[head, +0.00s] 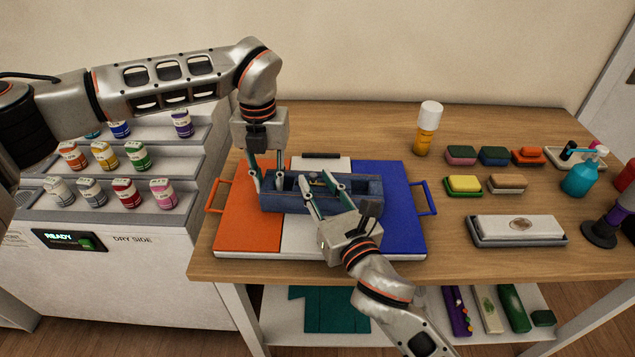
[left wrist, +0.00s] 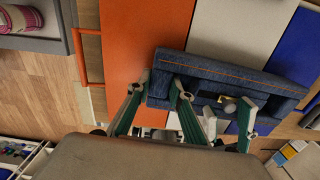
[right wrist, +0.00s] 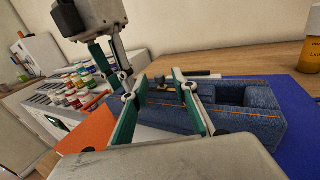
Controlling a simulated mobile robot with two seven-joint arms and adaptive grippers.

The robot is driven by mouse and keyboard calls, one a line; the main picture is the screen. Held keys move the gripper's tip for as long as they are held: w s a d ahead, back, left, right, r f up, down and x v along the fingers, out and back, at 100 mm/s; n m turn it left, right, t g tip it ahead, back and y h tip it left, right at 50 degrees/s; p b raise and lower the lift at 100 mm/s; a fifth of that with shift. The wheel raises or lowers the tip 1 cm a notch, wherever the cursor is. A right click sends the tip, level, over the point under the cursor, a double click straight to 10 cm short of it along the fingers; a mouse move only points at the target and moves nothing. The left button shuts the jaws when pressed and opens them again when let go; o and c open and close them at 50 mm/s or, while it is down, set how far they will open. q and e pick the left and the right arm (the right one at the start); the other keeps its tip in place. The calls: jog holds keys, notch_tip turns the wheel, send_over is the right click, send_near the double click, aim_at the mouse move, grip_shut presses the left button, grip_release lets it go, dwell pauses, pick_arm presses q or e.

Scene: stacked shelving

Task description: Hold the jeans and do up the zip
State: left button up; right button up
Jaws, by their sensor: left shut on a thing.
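The jeans (head: 363,192) are a blue denim, box-like piece with orange stitching and an open slot along the top. They lie across the board (head: 318,248). My left gripper (head: 268,188) is shut on their left end, as the left wrist view of the jeans (left wrist: 215,73) also shows. My right gripper (head: 322,182) is over the slot, its fingers apart. A small dark and brass-coloured piece, seemingly the zip slider (right wrist: 163,86), shows between those fingers in the right wrist view. Whether they touch it I cannot tell. The zip's teeth are hidden.
The board has orange, white and blue panels and a handle at each side. Stepped shelves of small jars (head: 138,157) are at the left.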

aim_at(300, 191)
jog(key=shift+w, duration=0.2)
grip_shut()
jog(key=shift+a, duration=2)
grip_release()
jog(key=shift+w+d, duration=0.15)
jog(key=shift+d, duration=0.15)
